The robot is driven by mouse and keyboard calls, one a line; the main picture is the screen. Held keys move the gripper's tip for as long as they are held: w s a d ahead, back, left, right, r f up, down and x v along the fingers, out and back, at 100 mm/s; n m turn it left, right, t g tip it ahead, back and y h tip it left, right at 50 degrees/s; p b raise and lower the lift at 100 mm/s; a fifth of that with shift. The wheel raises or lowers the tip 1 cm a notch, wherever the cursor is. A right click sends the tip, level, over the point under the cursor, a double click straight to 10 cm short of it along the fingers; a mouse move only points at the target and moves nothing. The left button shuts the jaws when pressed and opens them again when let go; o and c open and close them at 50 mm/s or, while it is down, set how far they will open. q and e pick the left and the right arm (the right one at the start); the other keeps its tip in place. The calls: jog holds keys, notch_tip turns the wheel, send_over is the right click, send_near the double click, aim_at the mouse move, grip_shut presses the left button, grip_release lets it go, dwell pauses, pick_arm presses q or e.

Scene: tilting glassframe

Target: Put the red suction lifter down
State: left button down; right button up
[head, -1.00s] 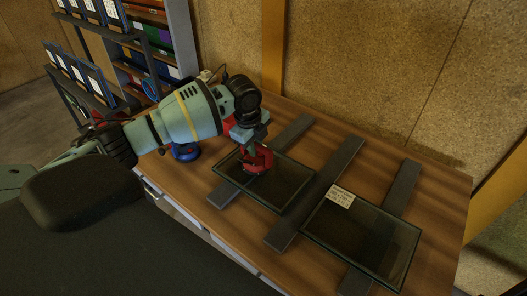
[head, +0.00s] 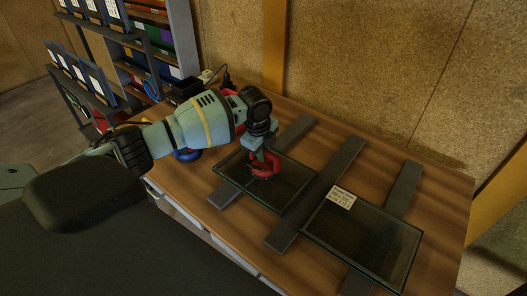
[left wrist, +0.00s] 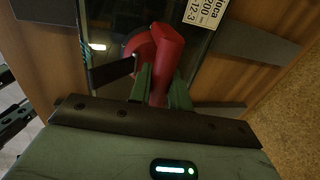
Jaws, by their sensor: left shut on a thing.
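The red suction lifter (head: 268,168) is over the left glass pane (head: 284,198) in the head view. My left gripper (head: 264,157) holds it from above. In the left wrist view the lifter's red handle (left wrist: 167,50) sits between the green fingers of my left gripper (left wrist: 160,85). A round red part shows beside the handle. I cannot tell whether the lifter's cups touch the glass. My right gripper is in neither view.
A second glass pane (head: 365,243) with a white label (head: 341,198) lies to the right. Grey bars (head: 322,190) run under the panes on the wooden table (head: 440,215). A blue object (head: 187,155) stands behind my left arm. A shelf stands at the back left.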

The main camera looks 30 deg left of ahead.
pick_arm(q)
jog(key=c, duration=1.3)
grip_release()
jog(key=shift+f, duration=0.1)
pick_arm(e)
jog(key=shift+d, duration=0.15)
pick_arm(q)
notch_tip(320, 180, up, 12)
jog(key=s+p, duration=0.1)
jog(key=s, duration=0.1)
jog(key=shift+s, duration=0.15)
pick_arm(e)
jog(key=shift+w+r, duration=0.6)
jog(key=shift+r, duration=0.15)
pick_arm(q)
jog(key=shift+a, duration=0.1)
